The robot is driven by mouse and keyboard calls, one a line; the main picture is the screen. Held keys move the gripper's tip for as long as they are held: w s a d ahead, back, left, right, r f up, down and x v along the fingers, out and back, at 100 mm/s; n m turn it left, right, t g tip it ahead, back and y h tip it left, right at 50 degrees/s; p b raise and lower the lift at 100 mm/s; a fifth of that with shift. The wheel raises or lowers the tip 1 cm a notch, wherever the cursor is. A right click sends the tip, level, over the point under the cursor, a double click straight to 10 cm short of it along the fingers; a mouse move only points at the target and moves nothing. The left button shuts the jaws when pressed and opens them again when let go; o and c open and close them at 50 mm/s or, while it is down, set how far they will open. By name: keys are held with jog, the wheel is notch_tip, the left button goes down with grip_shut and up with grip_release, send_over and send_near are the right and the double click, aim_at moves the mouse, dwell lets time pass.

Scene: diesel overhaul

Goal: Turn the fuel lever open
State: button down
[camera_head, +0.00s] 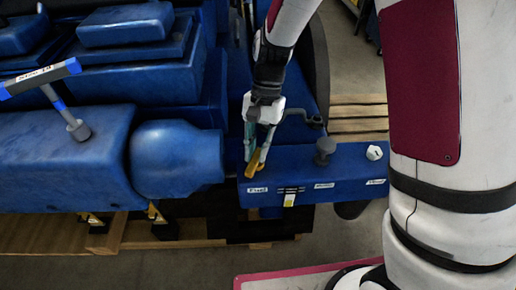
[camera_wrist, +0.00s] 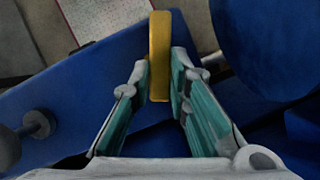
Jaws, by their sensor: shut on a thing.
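The fuel lever is a yellow bar (camera_head: 256,163) at the left end of a blue control box (camera_head: 315,168), above a label reading "Fuel" (camera_head: 257,189). In the wrist view the yellow lever (camera_wrist: 159,58) stands between the two teal fingers. My gripper (camera_head: 257,148) comes down from above and is shut on the lever. In the wrist view my gripper (camera_wrist: 160,75) has its fingertips on both sides of the bar. The lever's lower end and pivot are hard to make out.
A large blue engine (camera_head: 175,158) fills the left. Wooden pallets (camera_head: 358,112) lie behind the box.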

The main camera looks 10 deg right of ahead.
jog(key=n+h, duration=0.1)
jog(key=n, duration=0.3)
jog(key=shift+s+a+f+n+g+h, duration=0.1)
jog(key=shift+a+f+n+g+h, duration=0.05)
jog(key=shift+n+g+h, duration=0.2)
jog(key=shift+b, duration=0.3)
jog(key=c, duration=1.5)
grip_release()
jog(key=shift+w+r, duration=0.25)
jog(key=shift+r, duration=0.1)
jog(key=shift+v, duration=5.65)
